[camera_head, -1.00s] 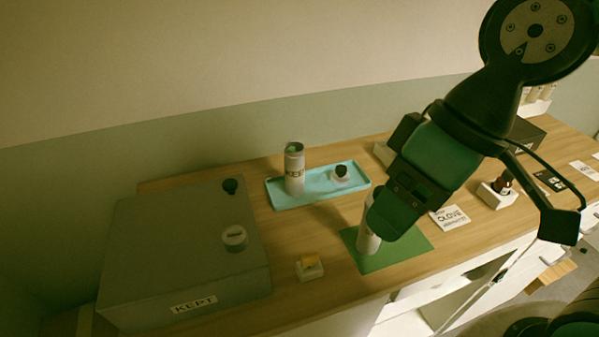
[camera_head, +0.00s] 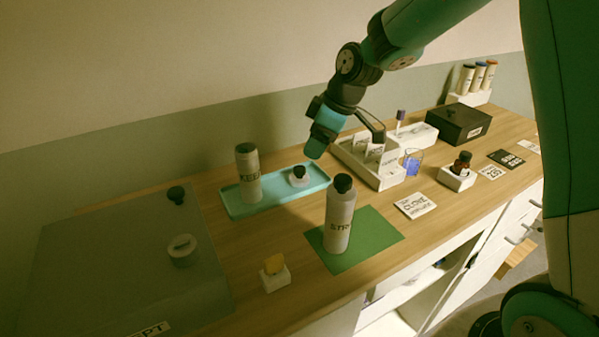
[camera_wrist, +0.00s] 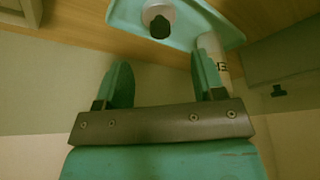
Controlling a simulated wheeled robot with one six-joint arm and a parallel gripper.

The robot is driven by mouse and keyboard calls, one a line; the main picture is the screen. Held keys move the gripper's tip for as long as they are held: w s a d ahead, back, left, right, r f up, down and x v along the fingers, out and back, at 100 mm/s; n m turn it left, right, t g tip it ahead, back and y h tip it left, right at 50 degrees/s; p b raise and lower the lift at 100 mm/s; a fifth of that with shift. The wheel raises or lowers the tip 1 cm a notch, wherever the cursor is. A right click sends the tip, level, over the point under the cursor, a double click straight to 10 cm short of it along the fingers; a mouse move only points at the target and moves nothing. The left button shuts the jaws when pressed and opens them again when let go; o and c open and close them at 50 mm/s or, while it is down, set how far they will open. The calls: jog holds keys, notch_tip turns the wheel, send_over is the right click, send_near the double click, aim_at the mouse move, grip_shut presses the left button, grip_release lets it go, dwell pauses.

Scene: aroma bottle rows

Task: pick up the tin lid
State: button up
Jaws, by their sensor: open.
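A small white round piece with a black knob (camera_head: 299,175), which looks like the tin lid, rests on the right part of the teal tray (camera_head: 236,213). It also shows in the wrist view (camera_wrist: 158,14), beyond my fingers. A pale tin marked KEEP (camera_head: 248,175) stands upright at the tray's left; part of it shows in the wrist view (camera_wrist: 213,48). My gripper (camera_head: 314,153) is open and empty, above and apart from the knobbed piece. In the wrist view, nothing is between its fingers (camera_wrist: 163,80).
A white bottle with a black cap (camera_head: 339,222) stands on the green mat (camera_head: 381,240). A grey KEPT box (camera_head: 90,265) is at left. A white divided organiser (camera_head: 385,180) is behind right. A small white block with a yellow top (camera_head: 275,275) sits near the front edge.

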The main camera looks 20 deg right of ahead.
aim_at(302, 168)
jog(key=p+x, duration=0.2)
jog(key=x, duration=0.8)
jog(key=shift+w, duration=0.15)
jog(key=c, duration=0.6)
